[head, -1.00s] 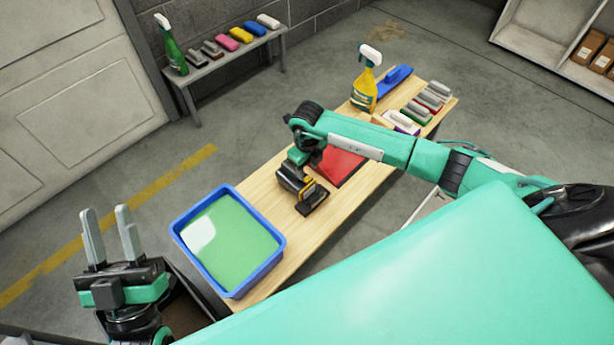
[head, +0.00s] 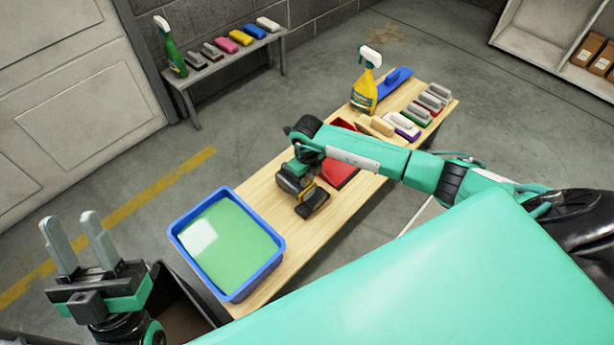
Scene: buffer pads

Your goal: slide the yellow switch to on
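A dark device (head: 315,205) is on the wooden table, right of the blue tub, mostly hidden under my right gripper. A small yellow patch (head: 309,192), perhaps the yellow switch, shows between the gripper and the dark device. Its position cannot be read. My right gripper (head: 303,197) points down at this spot. Its fingers are hidden or too dark to make out, so I cannot tell whether they touch anything. My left gripper (head: 70,228) is raised at the lower left, open and empty, with its two grey fingers apart.
A blue tub (head: 277,256) with green contents stands at the table's near end. A red tray (head: 345,172) lies behind my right wrist. A yellow spray bottle (head: 364,92), a blue item (head: 396,78) and several brushes or pads (head: 410,115) fill the far end.

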